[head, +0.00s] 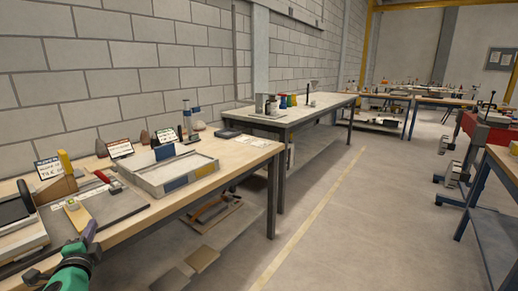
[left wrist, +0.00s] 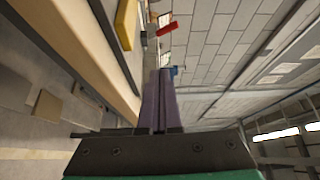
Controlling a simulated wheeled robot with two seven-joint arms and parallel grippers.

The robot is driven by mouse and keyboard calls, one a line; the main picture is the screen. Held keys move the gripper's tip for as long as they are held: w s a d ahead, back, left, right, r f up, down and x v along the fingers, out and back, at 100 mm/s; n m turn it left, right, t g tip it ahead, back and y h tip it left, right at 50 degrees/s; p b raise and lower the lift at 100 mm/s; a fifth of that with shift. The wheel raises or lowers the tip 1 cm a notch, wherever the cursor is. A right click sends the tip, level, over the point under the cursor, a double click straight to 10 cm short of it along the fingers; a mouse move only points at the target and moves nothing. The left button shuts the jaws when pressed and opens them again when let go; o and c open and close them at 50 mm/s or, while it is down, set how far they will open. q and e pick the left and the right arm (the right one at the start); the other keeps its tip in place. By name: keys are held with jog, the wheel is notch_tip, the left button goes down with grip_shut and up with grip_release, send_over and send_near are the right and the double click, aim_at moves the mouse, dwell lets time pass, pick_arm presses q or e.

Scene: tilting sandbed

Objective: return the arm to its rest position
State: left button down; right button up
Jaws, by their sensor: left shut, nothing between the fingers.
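My left arm comes in at the bottom left of the head view, with a green wrist. My left gripper (head: 90,230) has purple fingers and is just in front of the near edge of the wooden workbench (head: 240,150). In the left wrist view the fingers of the left gripper (left wrist: 161,75) lie side by side, shut with nothing between them. The shallow sandbed tray (head: 150,187), filled with pale material, sits on the bench beyond the gripper. My right gripper is not in view.
Near the gripper, a dark board (head: 118,208) carries a yellow-topped tool (head: 76,213). A red-handled item (head: 104,177) and small sign cards (head: 120,149) stand behind. A second table (head: 325,104) is farther back. The floor (head: 340,215) right of the bench is open.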

pick_arm(q)
jog(key=s+d+f+n+g+h, duration=0.1)
jog(key=s+d+f+n+g, duration=0.4)
jog(key=f, duration=0.3)
jog(key=s+d+f+n+g+h, duration=0.2)
jog(key=s+d+f+n, duration=0.1)
jog(key=s+d+f, duration=0.4)
jog(key=s+d+f+n+g+h, duration=0.35)
jog(key=s+d+f+g, duration=0.3)
jog(key=s+d, duration=0.45)
jog(key=s+a+f+m+h, duration=0.1)
jog(key=s+f, duration=0.2)
jog(key=f, duration=1)
jog(key=s+f, duration=0.2)
jog(key=f, duration=1.1)
jog(key=s+a+f+g, duration=0.2)
jog(key=s+a+f, duration=0.1)
jog(key=s+f, duration=1.05)
notch_tip(320, 180, up, 15)
jog(key=s+p, duration=0.2)
jog(key=p, duration=1.2)
jog(key=shift+s+r, duration=0.2)
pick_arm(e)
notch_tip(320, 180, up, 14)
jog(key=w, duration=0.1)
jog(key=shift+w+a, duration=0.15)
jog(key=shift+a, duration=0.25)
